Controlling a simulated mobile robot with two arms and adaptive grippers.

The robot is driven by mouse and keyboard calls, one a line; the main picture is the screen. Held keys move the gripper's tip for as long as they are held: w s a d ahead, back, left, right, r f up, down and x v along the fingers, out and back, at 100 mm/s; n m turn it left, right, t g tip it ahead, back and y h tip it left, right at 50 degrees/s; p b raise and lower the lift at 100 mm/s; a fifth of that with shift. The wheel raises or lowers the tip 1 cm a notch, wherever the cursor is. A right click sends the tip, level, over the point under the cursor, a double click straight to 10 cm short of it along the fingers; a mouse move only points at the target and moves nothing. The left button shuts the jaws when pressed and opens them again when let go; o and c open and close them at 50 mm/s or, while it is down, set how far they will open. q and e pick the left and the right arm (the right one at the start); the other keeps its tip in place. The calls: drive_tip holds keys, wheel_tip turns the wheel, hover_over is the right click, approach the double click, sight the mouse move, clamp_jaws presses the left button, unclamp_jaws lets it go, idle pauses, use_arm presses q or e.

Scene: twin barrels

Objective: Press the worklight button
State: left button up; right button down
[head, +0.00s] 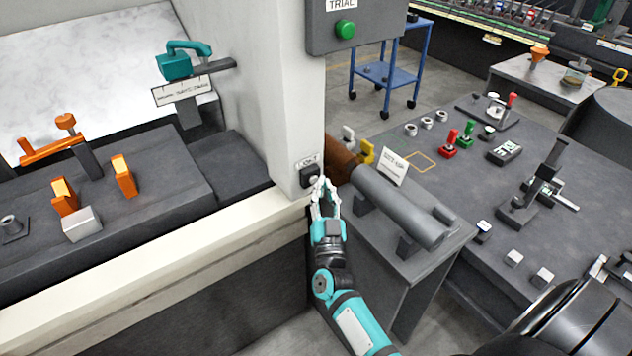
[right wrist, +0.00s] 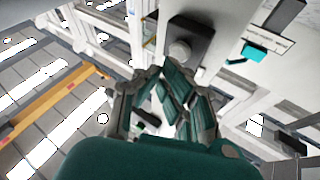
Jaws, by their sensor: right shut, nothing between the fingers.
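The worklight button (head: 313,181) is a pale round knob on a small dark box under a "LIGHT" label, on the white machine post. In the right wrist view the button (right wrist: 180,51) is a grey-white disc on a dark plate, just beyond my fingers. My right gripper (head: 321,186) is shut and empty, with its fingertips right at the button in the head view. In the right wrist view the gripper (right wrist: 172,75) has its fingers close together below the button. I cannot tell whether they touch it. My left gripper is not in view.
A green button (head: 345,29) sits on a grey "TRIAL" box above. A grey cylinder (head: 398,205) lies on a stand right of my right gripper. The machine's bed (head: 160,190) holds orange parts at left. A dark table (head: 480,200) with small tools stands at right.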

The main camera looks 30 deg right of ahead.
drive_tip(key=shift+w, duration=0.3)
drive_tip(key=shift+w, duration=0.35)
idle(0.5)
drive_tip(key=shift+s, duration=0.15)
drive_tip(key=shift+s+p, duration=0.3)
drive_tip(key=shift+s, duration=0.4)
drive_tip(key=s+p, duration=0.2)
drive_tip(key=s, duration=0.4)
drive_tip(key=shift+d, duration=0.25)
